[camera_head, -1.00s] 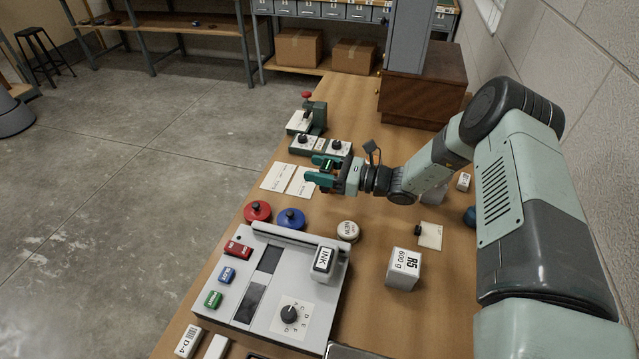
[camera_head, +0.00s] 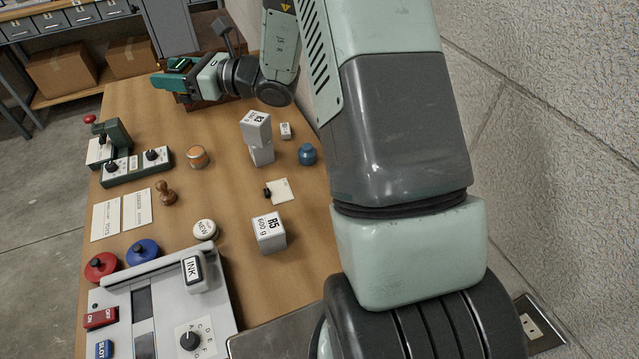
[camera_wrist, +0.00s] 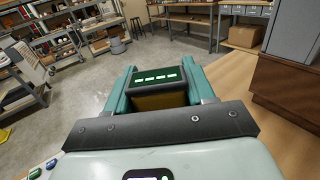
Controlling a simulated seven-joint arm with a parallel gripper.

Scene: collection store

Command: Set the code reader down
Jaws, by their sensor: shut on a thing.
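My gripper (camera_head: 170,76) is raised over the far part of the table, with its fingers pointing left. In the head view only a small bit of the reader shows, with a green glint between the fingers. Its underside is hidden. The wooden table (camera_head: 225,185) lies below.
Stacked white blocks (camera_head: 256,130), an orange-topped jar (camera_head: 197,157), a blue pot (camera_head: 307,154) and a wooden stamp (camera_head: 166,193) stand on the table. A grey control panel (camera_head: 215,300) is nearer. A switch box (camera_head: 135,166) is at the left edge. A brown cabinet (camera_wrist: 285,85) stands beyond.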

